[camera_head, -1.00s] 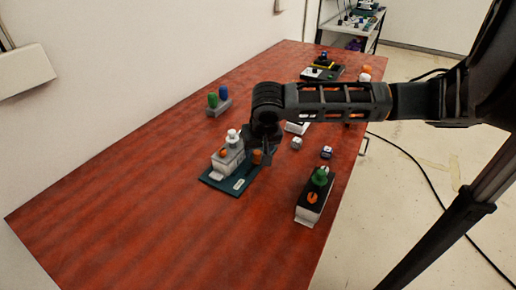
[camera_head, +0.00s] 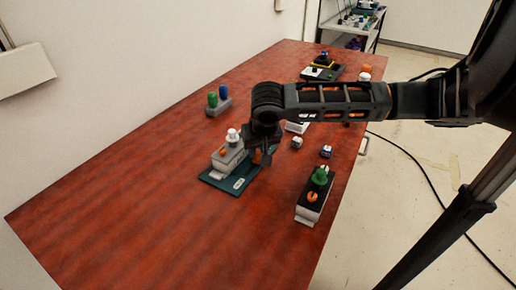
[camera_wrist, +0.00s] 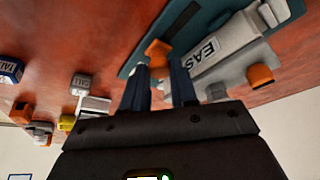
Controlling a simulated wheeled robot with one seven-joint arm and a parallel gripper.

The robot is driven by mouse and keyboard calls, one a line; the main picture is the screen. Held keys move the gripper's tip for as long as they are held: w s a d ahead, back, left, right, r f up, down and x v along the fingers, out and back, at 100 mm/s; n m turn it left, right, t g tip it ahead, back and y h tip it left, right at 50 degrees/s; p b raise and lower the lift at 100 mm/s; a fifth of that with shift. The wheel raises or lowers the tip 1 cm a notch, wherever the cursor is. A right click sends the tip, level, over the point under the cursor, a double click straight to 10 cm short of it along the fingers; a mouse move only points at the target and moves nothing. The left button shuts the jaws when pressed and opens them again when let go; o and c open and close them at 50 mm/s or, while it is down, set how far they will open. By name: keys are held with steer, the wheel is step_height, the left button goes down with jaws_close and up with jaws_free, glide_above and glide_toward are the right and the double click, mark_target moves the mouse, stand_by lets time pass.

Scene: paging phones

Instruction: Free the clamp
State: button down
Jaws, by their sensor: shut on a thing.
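A teal base plate (camera_head: 222,183) lies on the red table and carries a grey block (camera_head: 228,158) with a white knob (camera_head: 232,135) on top. In the wrist view the block (camera_wrist: 222,58) shows a label reading "EAS" and an orange knob (camera_wrist: 260,76). An orange clamp piece (camera_head: 257,157) stands at the plate's right side. My gripper (camera_head: 264,158) is over that side of the plate. In the wrist view its two dark fingers are on either side of the orange piece (camera_wrist: 157,50), shut on it. The piece's lower part is hidden.
A black-topped box (camera_head: 313,200) with a green knob stands to the right, near the table edge. A grey holder (camera_head: 220,106) with blue and green pegs is at the back left. The front left table is clear.

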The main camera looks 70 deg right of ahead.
steer(key=a, duration=0.2)
steer(key=w+a, duration=0.1)
steer(key=a, duration=0.1)
steer(key=shift+w+a, duration=0.1)
steer(key=shift+a, duration=0.25)
steer(key=c, duration=0.9)
jaws_free()
steer(key=shift+v, duration=3.9)
